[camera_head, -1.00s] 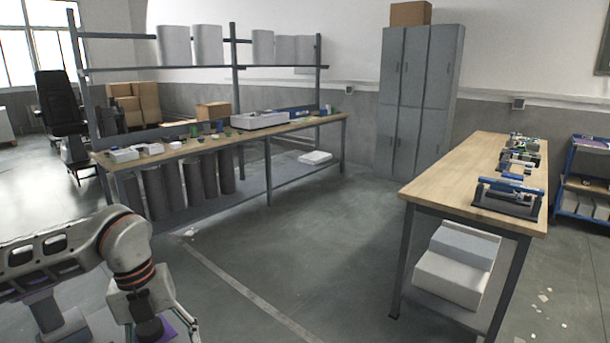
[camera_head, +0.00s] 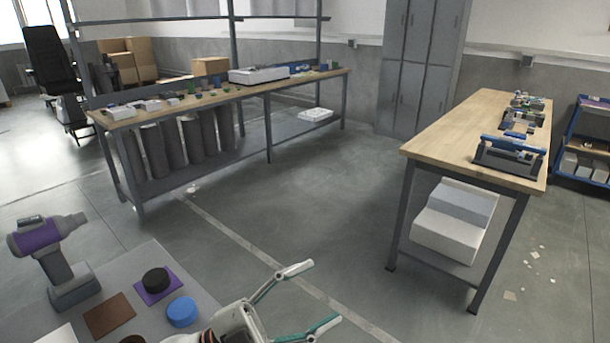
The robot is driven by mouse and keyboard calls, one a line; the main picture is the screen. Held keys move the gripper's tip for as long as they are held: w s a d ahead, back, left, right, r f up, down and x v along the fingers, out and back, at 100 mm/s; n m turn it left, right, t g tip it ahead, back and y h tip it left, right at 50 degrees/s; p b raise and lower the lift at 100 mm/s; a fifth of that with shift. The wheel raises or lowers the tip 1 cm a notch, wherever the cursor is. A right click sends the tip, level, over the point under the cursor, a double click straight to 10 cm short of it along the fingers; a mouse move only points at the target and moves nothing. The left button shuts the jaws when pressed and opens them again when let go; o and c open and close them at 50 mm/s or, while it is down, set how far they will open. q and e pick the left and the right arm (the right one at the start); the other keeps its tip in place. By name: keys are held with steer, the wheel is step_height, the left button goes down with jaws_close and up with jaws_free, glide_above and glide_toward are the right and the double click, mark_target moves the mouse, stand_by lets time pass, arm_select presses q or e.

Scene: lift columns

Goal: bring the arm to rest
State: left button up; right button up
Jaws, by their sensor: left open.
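My left gripper (camera_head: 318,297) is at the bottom middle of the head view, its two green-and-white fingers spread wide and empty. It is to the right of a grey work surface (camera_head: 140,262) at the lower left. No object is between the fingers. Most of my left arm is below the picture. My right gripper does not show.
The grey surface bears a purple-and-grey drill-like tool (camera_head: 47,238), a brown square (camera_head: 109,315), a black puck (camera_head: 156,280) on a purple square, and a blue puck (camera_head: 183,311). Wooden workbenches stand at the back (camera_head: 215,97) and right (camera_head: 435,140). Open floor (camera_head: 310,200) lies between.

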arm_select(q)
steer(key=w+a+f+n+t+y, duration=0.3)
steer(key=a+f+n+t+y, duration=0.75)
steer(key=f+n, duration=0.45)
steer(key=s+a+f+n+g+y, duration=0.1)
steer(key=s+a+f+g+y, duration=0.1)
steer(key=f, duration=0.4)
steer(key=s+a+f+n+g+y, duration=0.1)
steer(key=s+a+f+g+y, duration=0.1)
steer(key=s+a+f, duration=0.3)
steer(key=s+a+f+n+g+y, duration=0.2)
steer(key=s+a+f+g+y, duration=0.1)
steer(key=f, duration=0.6)
steer(key=s+a, duration=0.1)
steer(key=s, duration=0.1)
steer(key=shift+s, duration=0.4)
